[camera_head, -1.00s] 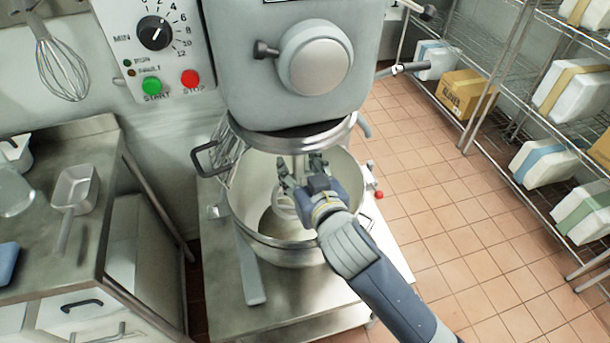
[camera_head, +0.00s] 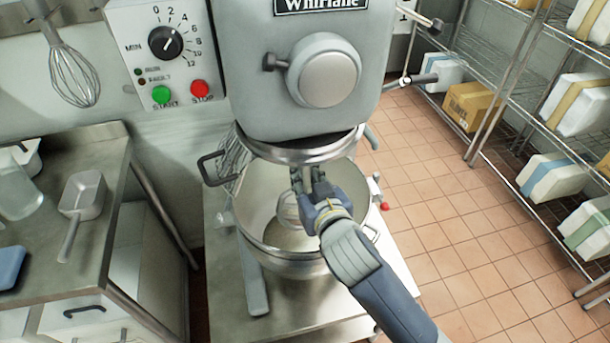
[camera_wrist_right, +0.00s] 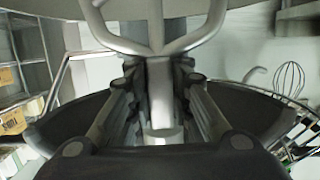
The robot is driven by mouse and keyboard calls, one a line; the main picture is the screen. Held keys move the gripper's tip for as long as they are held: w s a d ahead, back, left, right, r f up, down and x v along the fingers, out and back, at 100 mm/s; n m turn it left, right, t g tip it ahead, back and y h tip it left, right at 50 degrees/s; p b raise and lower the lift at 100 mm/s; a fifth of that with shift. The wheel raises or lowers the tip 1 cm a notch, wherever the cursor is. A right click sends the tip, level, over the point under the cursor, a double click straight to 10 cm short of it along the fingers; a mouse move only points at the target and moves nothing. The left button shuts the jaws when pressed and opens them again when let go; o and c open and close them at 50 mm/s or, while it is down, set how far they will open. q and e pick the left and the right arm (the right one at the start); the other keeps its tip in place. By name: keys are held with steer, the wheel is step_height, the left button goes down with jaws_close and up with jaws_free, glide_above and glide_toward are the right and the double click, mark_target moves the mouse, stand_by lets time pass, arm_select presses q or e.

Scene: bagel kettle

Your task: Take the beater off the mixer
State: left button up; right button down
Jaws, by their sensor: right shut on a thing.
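The grey stand mixer (camera_head: 250,95) stands in the middle of the head view, its head over a steel bowl (camera_head: 290,262). The pale metal beater (camera_head: 288,208) hangs below the mixer head, inside the bowl's opening. My right gripper (camera_head: 308,180) is under the mixer head, shut on the beater's upper part. In the right wrist view, the fingers press on both sides of the beater's shaft (camera_wrist_right: 160,90), and its curved frame branches out at the top of the picture. The beater's joint with the mixer is hard to make out. My left gripper is not in view.
A wire guard (camera_head: 232,160) sits at the bowl's left, close to the mixer head. A steel counter (camera_head: 110,180) with a scoop (camera_head: 80,195) is at left. A wire shelf (camera_head: 500,100) with boxes stands at right. Tiled floor (camera_head: 465,240) is open between.

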steer(key=shift+r, duration=0.1)
steer(key=m+h, duration=0.2)
steer(key=shift+a+t+h, duration=0.15)
steer(key=shift+t+h, duration=0.15)
steer(key=shift+t, duration=0.1)
steer(key=shift+m+h, duration=0.7)
steer(key=shift+h, duration=0.2)
steer(key=c, duration=2.1)
jaws_free()
jaws_close()
